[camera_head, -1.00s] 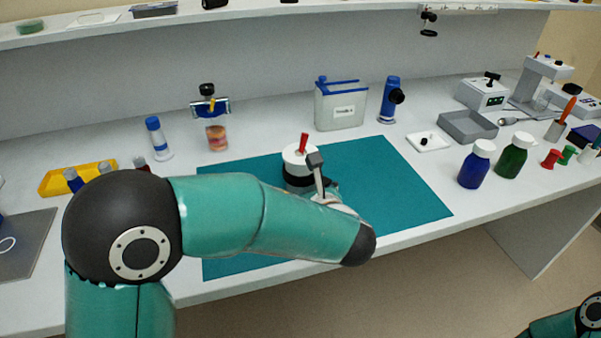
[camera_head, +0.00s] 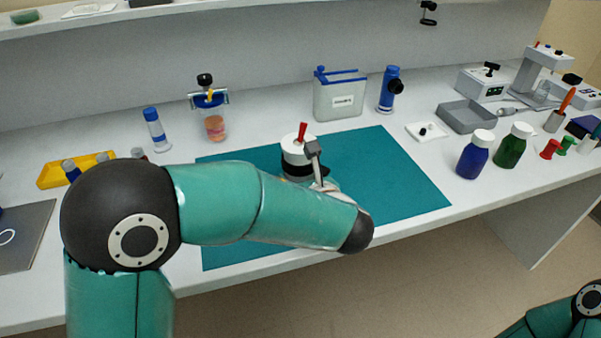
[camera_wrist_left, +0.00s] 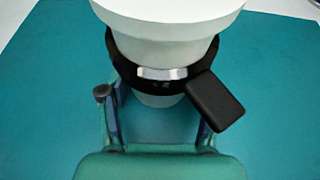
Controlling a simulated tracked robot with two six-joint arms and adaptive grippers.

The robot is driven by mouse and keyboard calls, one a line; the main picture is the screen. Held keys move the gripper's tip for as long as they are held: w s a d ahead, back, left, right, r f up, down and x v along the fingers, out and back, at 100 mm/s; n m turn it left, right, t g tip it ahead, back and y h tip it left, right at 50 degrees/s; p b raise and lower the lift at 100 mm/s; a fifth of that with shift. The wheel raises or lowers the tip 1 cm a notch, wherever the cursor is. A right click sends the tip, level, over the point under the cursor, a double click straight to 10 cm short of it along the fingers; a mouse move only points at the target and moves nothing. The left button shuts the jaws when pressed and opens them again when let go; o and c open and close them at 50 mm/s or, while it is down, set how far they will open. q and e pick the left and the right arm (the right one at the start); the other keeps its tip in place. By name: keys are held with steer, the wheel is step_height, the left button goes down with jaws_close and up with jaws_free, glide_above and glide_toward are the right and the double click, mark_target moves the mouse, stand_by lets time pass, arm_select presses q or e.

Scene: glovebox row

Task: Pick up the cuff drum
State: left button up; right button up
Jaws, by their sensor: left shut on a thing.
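The cuff drum (camera_head: 297,152) is a white cylinder with a black band and a red lever on top. It is upright at the teal mat, near its middle, and its base is partly hidden behind my left arm. My left gripper (camera_head: 321,181) is at its near right side. In the left wrist view, the drum's white body (camera_wrist_left: 170,25) is above its black band, which has a silver clasp. My left gripper (camera_wrist_left: 155,108) is shut on the drum at the band there. I cannot tell whether the drum touches the mat. The right gripper is out of view.
The teal mat (camera_head: 400,185) is otherwise clear. Behind it stand a grey box with a blue rim (camera_head: 340,98) and a blue cylinder (camera_head: 389,90). A blue bottle (camera_head: 475,157) and a green bottle (camera_head: 513,147) stand right. A yellow rack (camera_head: 52,178) is left.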

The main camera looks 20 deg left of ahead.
arm_select(q)
step_height(320, 180, up, 19)
steer(key=p, duration=0.4)
steer(key=shift+f+b, duration=5.75)
steer(key=shift+f, duration=2.35)
steer(key=shift+f+b, duration=1)
steer(key=shift+f, duration=0.45)
